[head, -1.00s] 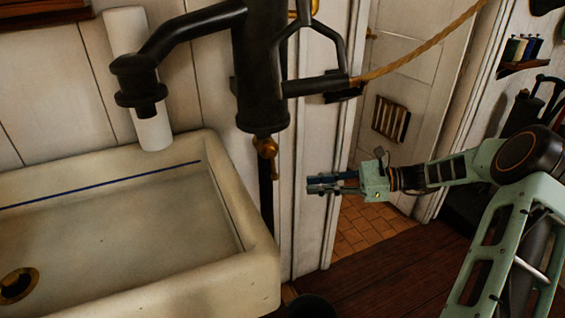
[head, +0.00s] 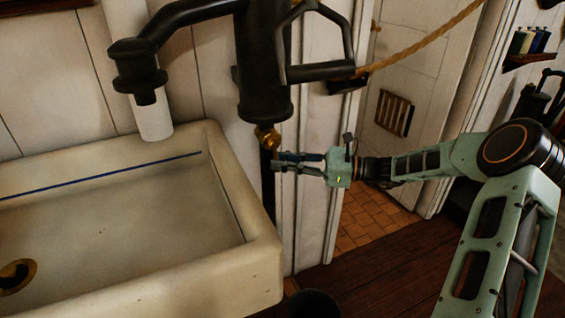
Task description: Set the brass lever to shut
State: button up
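The brass lever (head: 268,138) is on a small brass fitting under the black pump body (head: 264,98), right of the sink, in the head view. My gripper (head: 276,162) points left, with its fingertips just below and slightly right of the brass piece, in front of the black pipe. Its two fingers are apart with a narrow gap and nothing visible between them. I cannot tell whether a fingertip touches the lever. The lever's exact angle is too small to make out.
The stone sink (head: 262,265) fills the lower left. The pump handle (head: 318,74) and a rope (head: 425,45) hang above my gripper. A white door frame (head: 312,215) stands close behind it. A dark bucket-like rim (head: 312,303) is at the bottom.

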grip_shut()
dwell(0.5)
jog(key=h+p, duration=0.1)
jog(key=p, duration=0.1)
jog(key=d+r+n+h+p, duration=0.1)
jog(key=p, duration=0.1)
jog(key=shift+w+r, duration=0.15)
jog(key=shift+w, duration=0.05)
jog(key=shift+w+d+r+n+t+h+p, duration=0.35)
jog(key=shift+r+n+h+p, duration=0.35)
jog(key=shift+h+p, duration=0.75)
jog(key=shift+d+r+n+t+h+p, duration=0.2)
jog(key=shift+d+r+n+h+p, duration=0.5)
jog(key=shift+h, duration=1.05)
jog(key=shift+w+d+r+n+t+h+p, duration=0.2)
jog(key=shift+r+n+h+p, duration=0.45)
jog(key=shift+h+p, duration=0.95)
jog(key=shift+f+n, duration=0.1)
jog(key=shift+n, duration=0.15)
